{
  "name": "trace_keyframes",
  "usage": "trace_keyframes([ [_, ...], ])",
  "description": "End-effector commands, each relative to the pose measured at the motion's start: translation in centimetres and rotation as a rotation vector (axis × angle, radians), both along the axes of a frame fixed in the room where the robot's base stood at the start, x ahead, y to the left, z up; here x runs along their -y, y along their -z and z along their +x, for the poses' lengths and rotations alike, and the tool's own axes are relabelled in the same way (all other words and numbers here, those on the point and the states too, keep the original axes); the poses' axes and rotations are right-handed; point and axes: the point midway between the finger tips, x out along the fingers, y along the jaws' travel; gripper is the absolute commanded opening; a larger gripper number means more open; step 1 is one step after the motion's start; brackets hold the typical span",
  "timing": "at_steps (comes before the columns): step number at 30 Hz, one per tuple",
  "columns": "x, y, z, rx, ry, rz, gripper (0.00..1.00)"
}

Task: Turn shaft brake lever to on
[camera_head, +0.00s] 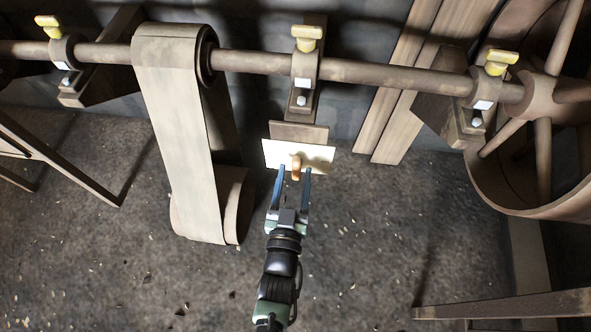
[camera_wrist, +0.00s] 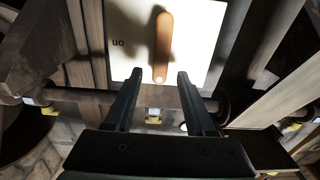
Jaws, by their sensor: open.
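The brake lever (camera_head: 296,163) is a short orange-brown handle on a white plate (camera_head: 322,157) below the middle shaft bearing. The word "on" shows upside down on the plate, left of the lever. My gripper (camera_head: 295,174) is open. In the wrist view its fingertips (camera_wrist: 159,79) lie on either side of the lever's lower end, with a gap on each side. I cannot tell the depth between them.
A long shaft (camera_head: 255,63) runs above the plate through bearings with yellow caps (camera_head: 306,35). A wide belt (camera_head: 180,130) hangs left of my gripper. A large wheel (camera_head: 490,185) stands at the right. The floor on the right of my arm is mostly clear.

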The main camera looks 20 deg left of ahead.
Motion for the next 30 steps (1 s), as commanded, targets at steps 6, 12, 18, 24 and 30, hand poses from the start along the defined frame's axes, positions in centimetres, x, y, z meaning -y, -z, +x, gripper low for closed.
trace_keyframes([
  [6,-0.5,0.1,1.9,0.0,0.001,0.001,0.55],
  [12,-0.6,0.0,2.1,-0.001,0.0,0.001,0.55],
  [18,-0.6,0.0,2.1,-0.001,0.0,0.001,0.39],
  [24,-0.6,0.0,2.1,-0.001,0.0,0.0,0.03],
  [30,-0.6,0.0,2.1,-0.001,0.0,0.0,0.0],
])
